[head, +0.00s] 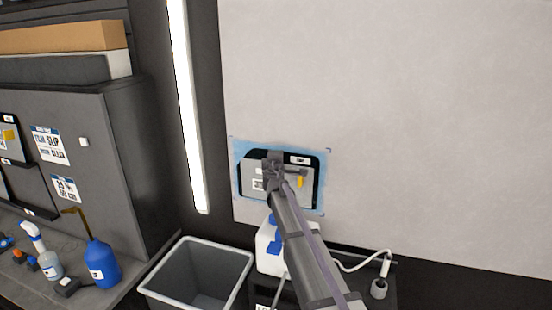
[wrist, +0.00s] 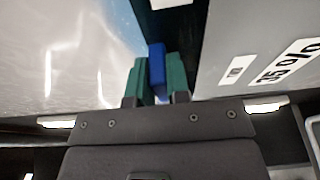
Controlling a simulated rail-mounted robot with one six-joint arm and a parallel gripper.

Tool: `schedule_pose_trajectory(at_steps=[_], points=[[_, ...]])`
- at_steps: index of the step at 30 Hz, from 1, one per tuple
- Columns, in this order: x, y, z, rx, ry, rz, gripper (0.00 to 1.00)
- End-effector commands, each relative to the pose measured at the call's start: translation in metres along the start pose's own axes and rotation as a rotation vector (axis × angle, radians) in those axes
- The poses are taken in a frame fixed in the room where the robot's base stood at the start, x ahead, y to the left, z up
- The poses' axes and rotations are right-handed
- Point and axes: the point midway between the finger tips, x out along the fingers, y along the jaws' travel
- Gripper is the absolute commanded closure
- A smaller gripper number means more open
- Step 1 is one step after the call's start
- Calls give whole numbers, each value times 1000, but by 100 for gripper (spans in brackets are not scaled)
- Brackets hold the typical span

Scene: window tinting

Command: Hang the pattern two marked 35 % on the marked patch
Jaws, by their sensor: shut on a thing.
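The pattern (head: 248,175), a grey panel with dark edges, white labels and a yellow tab, is in front of the light blue marked patch (head: 240,152) in the head view. In the wrist view its grey face (wrist: 222,62) carries a "35 %" label. My gripper (head: 274,163) is at the pattern's upper middle. In the wrist view its green fingers (wrist: 157,78) are shut on a blue tab (wrist: 157,62) by the pattern's edge. The pale patch surface (wrist: 95,50) shows at left there. My arm hides part of the pattern; I cannot tell whether it touches the patch.
A grey open bin (head: 195,275) and a white jug (head: 268,245) stand below the patch. At left is a dark cabinet (head: 120,130), with a blue bottle (head: 102,264) on the bench. A lamp tube (head: 188,110) stands left of the large clear pale panel (head: 400,110).

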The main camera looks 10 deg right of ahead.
Motion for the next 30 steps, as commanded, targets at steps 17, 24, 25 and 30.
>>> schedule_pose_trajectory(at_steps=[17,24,25,30], points=[[2,0,0,0,0,0,75],[2,0,0,0,0,0,54],[2,0,1,0,0,0,54],[2,0,1,0,0,0,54]])
